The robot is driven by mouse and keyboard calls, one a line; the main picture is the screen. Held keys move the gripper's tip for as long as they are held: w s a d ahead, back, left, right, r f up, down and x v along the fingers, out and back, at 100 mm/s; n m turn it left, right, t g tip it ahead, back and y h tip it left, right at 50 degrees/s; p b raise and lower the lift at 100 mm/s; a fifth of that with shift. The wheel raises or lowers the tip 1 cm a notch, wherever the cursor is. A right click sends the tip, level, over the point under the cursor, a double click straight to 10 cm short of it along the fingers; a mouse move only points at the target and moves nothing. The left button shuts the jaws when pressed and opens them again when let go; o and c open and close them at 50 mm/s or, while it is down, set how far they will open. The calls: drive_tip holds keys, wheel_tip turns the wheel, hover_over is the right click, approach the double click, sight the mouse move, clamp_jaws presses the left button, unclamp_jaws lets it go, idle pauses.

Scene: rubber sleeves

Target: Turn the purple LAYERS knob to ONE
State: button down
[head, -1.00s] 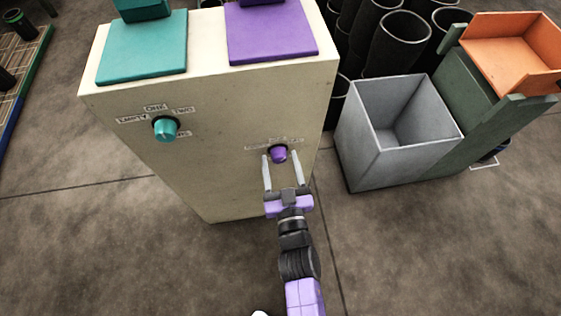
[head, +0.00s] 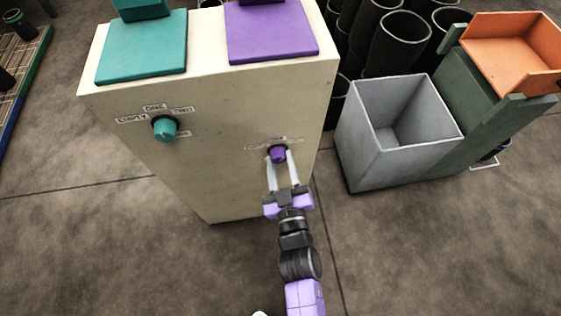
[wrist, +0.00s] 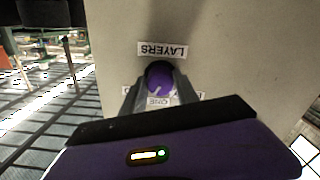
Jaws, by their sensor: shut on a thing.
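The purple LAYERS knob (head: 278,154) is on the front of the cream cabinet (head: 230,125), low at its right side. My gripper (head: 277,163) is shut on this knob, one finger on each side. In the wrist view the knob (wrist: 159,78) sits between the two fingertips, with a pale pointer line on its face. The LAYERS label (wrist: 162,50) reads upside down there, and the ONE label (wrist: 158,101) shows on the opposite side of the knob. Labels to either side are mostly hidden by my fingers. I cannot tell exactly which label the pointer meets.
A teal knob (head: 165,128) with its own labels is on the cabinet's left. Teal (head: 142,60) and purple (head: 270,45) plates lie on top. A grey open bin (head: 400,150) stands to the right, beside an orange tray (head: 510,50). Floor in front is clear.

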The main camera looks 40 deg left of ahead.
drive_tip(key=n, duration=0.5)
drive_tip(key=shift+b, duration=0.3)
drive_tip(key=shift+n, duration=0.3)
drive_tip(key=c, duration=0.9)
unclamp_jaws()
drive_tip(key=shift+p+v, duration=1.05)
drive_tip(key=shift+v, duration=2.95)
